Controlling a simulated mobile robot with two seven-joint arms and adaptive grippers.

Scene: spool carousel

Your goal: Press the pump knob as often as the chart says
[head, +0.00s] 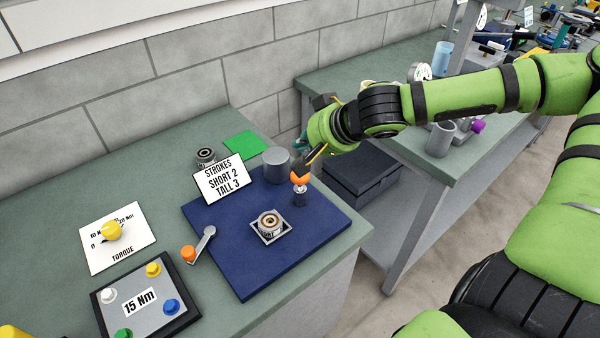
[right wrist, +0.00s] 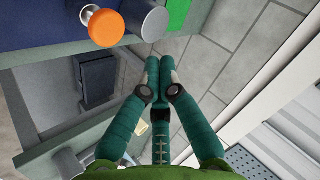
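The pump knob (head: 299,179) is an orange cap on a dark stem on the blue board (head: 235,263); it also shows in the right wrist view (right wrist: 103,28). The chart (head: 221,181) reads STROKES, SHORT 2, TALL 3. A metal spool (head: 270,224) stands in a square holder on the board; I cannot tell whether it counts as short or tall. My right gripper (head: 318,153) is beside and behind the knob in the head view. In the right wrist view its fingertips (right wrist: 160,62) are together, empty and apart from the knob. My left gripper is not in view.
A grey cylinder (head: 276,164) stands behind the knob. Another spool (head: 205,156) and a green square (head: 243,145) lie behind the chart. A small crank with an orange knob (head: 188,253), a torque dial (head: 111,231) and a 15 Nm button panel (head: 140,301) are at left.

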